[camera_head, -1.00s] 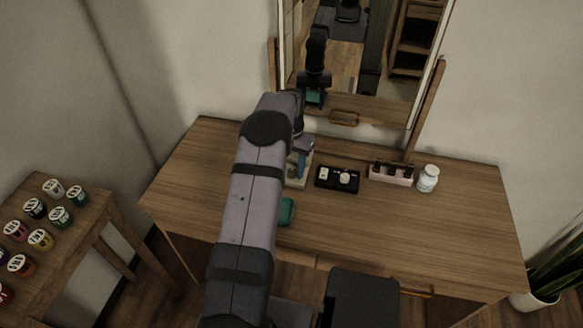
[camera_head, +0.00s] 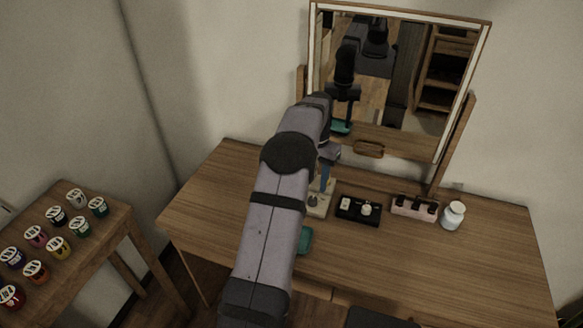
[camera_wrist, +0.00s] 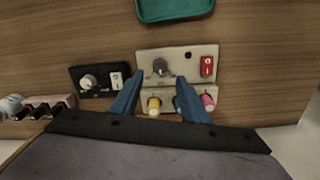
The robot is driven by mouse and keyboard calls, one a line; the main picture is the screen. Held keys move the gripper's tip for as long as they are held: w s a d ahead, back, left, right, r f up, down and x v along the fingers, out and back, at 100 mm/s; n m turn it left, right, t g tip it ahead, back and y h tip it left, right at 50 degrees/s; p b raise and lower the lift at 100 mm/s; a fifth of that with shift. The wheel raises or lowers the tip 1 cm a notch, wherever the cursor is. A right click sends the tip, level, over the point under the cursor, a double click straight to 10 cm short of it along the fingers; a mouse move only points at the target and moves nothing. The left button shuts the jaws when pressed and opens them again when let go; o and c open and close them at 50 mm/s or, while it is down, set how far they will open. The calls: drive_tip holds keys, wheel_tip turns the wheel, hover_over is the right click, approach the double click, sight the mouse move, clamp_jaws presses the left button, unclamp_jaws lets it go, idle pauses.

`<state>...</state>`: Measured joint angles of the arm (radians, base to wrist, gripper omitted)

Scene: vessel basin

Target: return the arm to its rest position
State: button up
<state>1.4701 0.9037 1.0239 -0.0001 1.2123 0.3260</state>
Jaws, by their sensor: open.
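My gripper (camera_wrist: 160,84) shows in the wrist view as two blue fingers, apart with nothing between them. It is over the desk, at the cream panel (camera_wrist: 183,55); I cannot tell its height above it. The panel carries a grey knob, a red switch, and a yellow and a pink round part along its near strip. In the head view my arm reaches across the desk, with one blue finger (camera_head: 325,177) visible in front of the cream panel (camera_head: 318,208). The arm hides part of the panel and the desk's left part.
A teal tray (camera_wrist: 150,14), a black box with a knob and white switch (camera_head: 345,214), a pink holder (camera_head: 408,209) and a white jar (camera_head: 453,216) are on the wooden desk (camera_head: 440,262). A mirror (camera_head: 395,75) stands behind. Several paint jars occupy a side table (camera_head: 110,230). The desk's right front is clear.

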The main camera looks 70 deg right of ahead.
drive_tip(key=w+a+r+n, duration=0.2)
drive_tip(key=w+a, duration=0.3)
drive_tip(key=w, duration=0.3)
drive_tip(key=w+a+r+n, duration=0.1)
drive_tip(key=w+a+n, duration=0.2)
drive_tip(key=w+a, duration=0.35)
drive_tip(key=w+a+r+n+p, duration=0.2)
drive_tip(key=w+a+n, duration=0.3)
drive_tip(key=w+a, duration=0.65)
drive_tip(key=a+n, duration=0.4)
drive_tip(key=a, duration=1.4)
drive_tip(key=s+a+n, duration=0.3)
drive_tip(key=s+a, duration=0.1)
drive_tip(key=a, duration=0.3)
drive_tip(key=s+a+f+n, duration=0.1)
drive_tip(key=s+a+n, duration=0.2)
drive_tip(key=s+a, duration=0.2)
drive_tip(key=shift+s+a+n+p, duration=0.3)
drive_tip(key=shift+a+p, duration=0.1)
drive_tip(key=shift+a, duration=0.55)
drive_tip(key=shift+f, duration=0.1)
